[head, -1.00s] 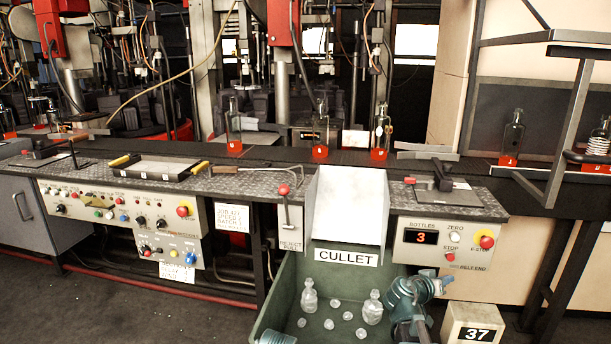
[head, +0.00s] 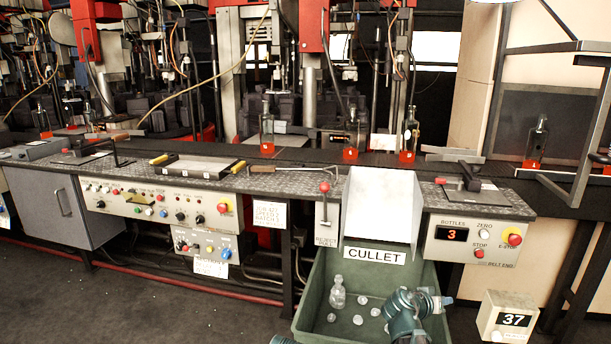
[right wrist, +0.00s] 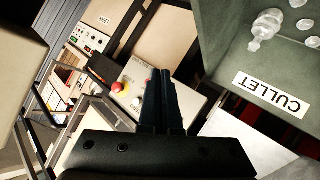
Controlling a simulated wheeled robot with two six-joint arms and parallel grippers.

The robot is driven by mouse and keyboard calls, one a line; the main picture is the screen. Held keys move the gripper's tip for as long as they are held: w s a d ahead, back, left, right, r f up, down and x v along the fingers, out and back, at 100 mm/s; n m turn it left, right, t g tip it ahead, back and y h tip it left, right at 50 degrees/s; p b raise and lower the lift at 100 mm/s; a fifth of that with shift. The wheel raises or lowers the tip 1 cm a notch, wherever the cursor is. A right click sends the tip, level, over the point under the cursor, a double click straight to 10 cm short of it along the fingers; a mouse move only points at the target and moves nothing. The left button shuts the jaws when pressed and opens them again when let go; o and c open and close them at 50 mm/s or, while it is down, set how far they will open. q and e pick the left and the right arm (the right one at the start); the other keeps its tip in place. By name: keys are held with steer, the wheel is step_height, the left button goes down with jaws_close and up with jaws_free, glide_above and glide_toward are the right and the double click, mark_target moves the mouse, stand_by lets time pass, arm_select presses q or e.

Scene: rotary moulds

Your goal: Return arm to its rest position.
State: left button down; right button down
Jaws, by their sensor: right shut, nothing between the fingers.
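My right arm (head: 408,312) is folded at the bottom of the head view, in front of the green cullet bin (head: 322,278) and hiding part of its right side. In the right wrist view my right gripper (right wrist: 160,75) has its two dark fingers together with nothing between them. The fingers point across the belt-end panel (right wrist: 138,75), with the bin (right wrist: 225,50) at upper right. I cannot tell whether they touch anything. A small teal piece of my left arm shows at the bottom edge of the head view. My left gripper is out of view.
A pale chute (head: 382,205) leads down to the bin, which holds a clear bottle (head: 337,292) and several glass lumps. Bottles with glowing orange bases stand on the belt behind. Dark floor is free at left.

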steer(key=s+a+f+n+g+y, duration=0.35)
steer(key=s+a, duration=0.45)
steer(key=a, duration=0.3)
steer(key=s+a+f+n+g+y, duration=0.25)
steer(key=s+a+f, duration=0.25)
steer(key=s+a, duration=0.4)
steer(key=s+a+f+n+g+y, duration=0.2)
steer(key=s+a+f+n+y, duration=0.15)
steer(key=s+a, duration=0.6)
steer(key=w+a+r+p, duration=0.1)
steer(key=r+p, duration=1.3)
steer(key=w+a+r+p, duration=0.1)
steer(key=w+r+p, duration=0.1)
steer(key=r+p, duration=1.2)
steer(key=shift+t+p, duration=0.3)
steer(key=shift+p, duration=0.05)
steer(key=shift+w+f, duration=0.1)
steer(key=shift+w+a, duration=0.1)
steer(key=shift+a, duration=0.05)
